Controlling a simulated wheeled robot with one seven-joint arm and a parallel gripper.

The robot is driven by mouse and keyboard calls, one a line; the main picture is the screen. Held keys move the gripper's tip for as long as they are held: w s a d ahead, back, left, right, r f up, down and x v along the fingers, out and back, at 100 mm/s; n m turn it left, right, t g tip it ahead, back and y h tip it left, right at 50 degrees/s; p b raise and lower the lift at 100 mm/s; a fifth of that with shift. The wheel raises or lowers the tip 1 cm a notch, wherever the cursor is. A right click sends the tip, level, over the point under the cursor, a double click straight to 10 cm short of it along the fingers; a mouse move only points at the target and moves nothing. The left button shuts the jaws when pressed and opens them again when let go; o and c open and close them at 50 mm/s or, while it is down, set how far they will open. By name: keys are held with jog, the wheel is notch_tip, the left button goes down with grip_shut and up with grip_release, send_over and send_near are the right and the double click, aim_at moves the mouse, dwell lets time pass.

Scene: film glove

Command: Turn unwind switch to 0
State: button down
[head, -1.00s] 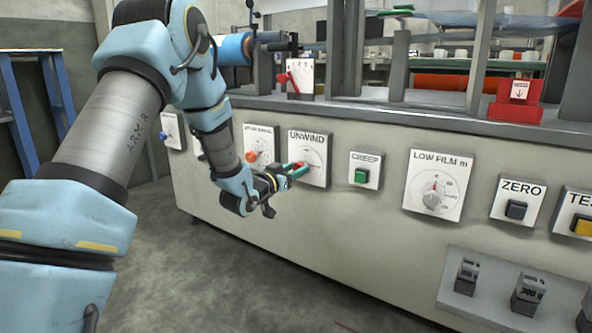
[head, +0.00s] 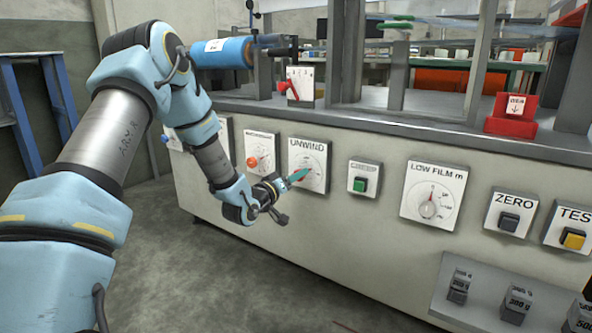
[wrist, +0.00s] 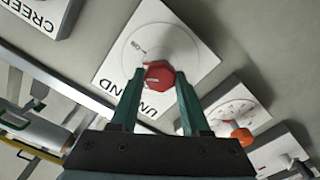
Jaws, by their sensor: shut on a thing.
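The UNWIND panel (head: 309,160) is a white square plate with a round dial on the front of the machine. In the wrist view its red knob (wrist: 158,75) sits between my two green fingers, and the plate (wrist: 120,60) appears rotated. My gripper (head: 298,175) is shut on the knob, and it also shows in the wrist view (wrist: 160,84). In the head view my fingers hide most of the knob. The dial's small markings are too blurred to read, so I cannot tell which setting the knob points to.
To the left is a panel with an orange-red knob (head: 252,162). To the right are the CREEP panel with its green button (head: 360,184), the LOW FILM dial (head: 428,208) and the ZERO button (head: 509,222). Open floor (head: 250,280) lies in front of the machine.

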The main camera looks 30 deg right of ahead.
jog(key=n+p, duration=0.3)
jog(key=n, duration=0.2)
jog(key=n+p, duration=0.3)
jog(key=n, duration=0.3)
jog(key=shift+a+f, duration=0.1)
jog(key=shift+f, duration=0.1)
dwell(0.4)
jog(key=shift+c, duration=1.9)
grip_release()
jog(key=p+v, duration=0.2)
jog(key=v, duration=0.8)
jog(key=shift+s+a, duration=0.15)
jog(key=shift+a, duration=0.2)
